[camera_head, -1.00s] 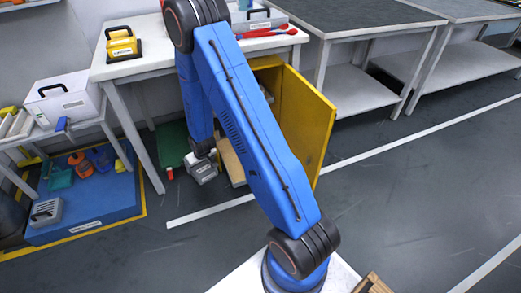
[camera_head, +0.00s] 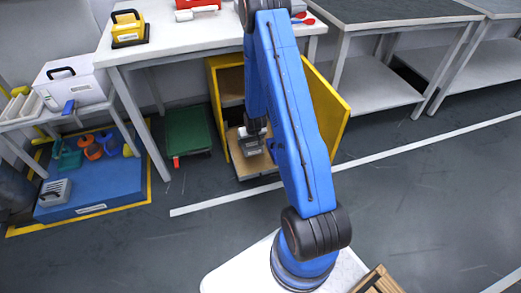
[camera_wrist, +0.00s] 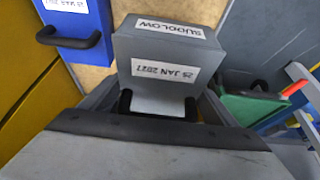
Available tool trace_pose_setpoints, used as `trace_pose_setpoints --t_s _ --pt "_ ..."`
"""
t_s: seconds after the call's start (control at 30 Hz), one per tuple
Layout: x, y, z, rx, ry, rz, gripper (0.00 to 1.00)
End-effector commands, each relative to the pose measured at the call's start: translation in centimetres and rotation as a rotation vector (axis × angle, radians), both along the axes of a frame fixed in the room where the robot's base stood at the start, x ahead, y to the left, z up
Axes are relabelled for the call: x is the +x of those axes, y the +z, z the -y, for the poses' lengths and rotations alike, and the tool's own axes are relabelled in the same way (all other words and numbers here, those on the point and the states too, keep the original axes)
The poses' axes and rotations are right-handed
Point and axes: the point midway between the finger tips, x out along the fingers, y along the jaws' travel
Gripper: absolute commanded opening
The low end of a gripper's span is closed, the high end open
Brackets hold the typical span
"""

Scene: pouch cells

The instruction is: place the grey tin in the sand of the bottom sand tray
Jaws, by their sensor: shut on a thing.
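My gripper (camera_head: 255,131) points down and is shut on the grey tin (camera_head: 253,148). The grey tin (camera_wrist: 168,45) also shows in the wrist view, with white labels, one dated 25 JAN 2027. The black fingers (camera_wrist: 158,106) are at its near end. The tin is over the bottom sand tray (camera_head: 255,172), which sticks out of the yellow cabinet. Pale sand (camera_wrist: 93,78) shows beside the tin in the wrist view. I cannot tell whether the tin touches the sand. A blue tin (camera_wrist: 78,25) with a black handle is in the tray, apart from the grey tin.
The yellow cabinet (camera_head: 217,108) has its door (camera_head: 338,112) open on the right, close to my arm. A green tray (camera_head: 190,131) lies on the floor to the left. A blue platform (camera_head: 120,190) with several items is further left. Open floor lies in front.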

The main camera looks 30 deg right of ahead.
Motion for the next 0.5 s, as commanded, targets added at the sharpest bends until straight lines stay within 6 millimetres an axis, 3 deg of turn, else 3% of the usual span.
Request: trace_pose_setpoints --t_s 0.5 --pt "0.0 -5.3 0.2 0.000 -0.002 0.001 0.19"
